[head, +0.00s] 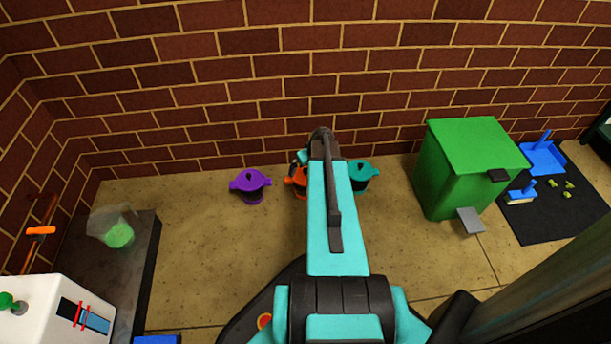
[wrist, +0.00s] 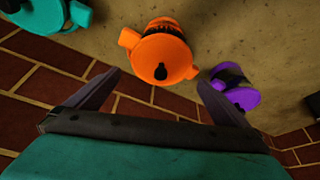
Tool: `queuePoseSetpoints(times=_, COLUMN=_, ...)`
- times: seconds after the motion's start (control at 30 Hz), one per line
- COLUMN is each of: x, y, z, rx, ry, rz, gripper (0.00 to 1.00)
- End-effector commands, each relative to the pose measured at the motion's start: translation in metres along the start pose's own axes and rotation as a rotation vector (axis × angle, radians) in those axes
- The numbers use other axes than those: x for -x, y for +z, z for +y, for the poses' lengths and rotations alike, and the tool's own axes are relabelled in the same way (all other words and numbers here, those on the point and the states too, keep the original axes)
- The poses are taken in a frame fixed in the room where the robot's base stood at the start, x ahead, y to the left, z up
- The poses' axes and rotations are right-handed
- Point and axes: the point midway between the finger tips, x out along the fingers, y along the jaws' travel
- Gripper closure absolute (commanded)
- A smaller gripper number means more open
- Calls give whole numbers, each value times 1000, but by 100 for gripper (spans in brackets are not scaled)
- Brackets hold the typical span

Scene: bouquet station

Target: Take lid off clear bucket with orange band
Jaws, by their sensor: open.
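A bucket with an orange lid (wrist: 160,58) is near the top middle of the wrist view, its lid in place with a small dark knob. An orange rim or band and a dark, patterned side show above the lid; I cannot tell if the body is clear. My gripper (wrist: 159,78) is open and empty, with the orange lid beyond and between its fingertips, apparently not touching. In the head view the orange bucket (head: 297,180) stands on the floor near the brick wall, partly hidden by my arm, which also mostly hides the gripper.
A purple-lidded bucket (head: 251,184) and a teal-lidded one (head: 363,174) stand on either side. A green bin (head: 470,165) is at right. A clear container (head: 115,229) with green contents is at left. The brick wall (head: 250,90) is close behind.

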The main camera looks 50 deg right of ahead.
Motion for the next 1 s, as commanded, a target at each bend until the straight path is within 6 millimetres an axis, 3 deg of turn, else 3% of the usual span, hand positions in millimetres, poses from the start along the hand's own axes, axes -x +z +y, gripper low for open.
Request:
queuePoseSetpoints(times=0.4, x=-42, y=0, z=-1, rx=0, ry=1, rz=0, gripper=0)
queuePoseSetpoints(times=1.0, x=-43, y=0, z=-1, rx=-1, ry=1, rz=0, gripper=0)
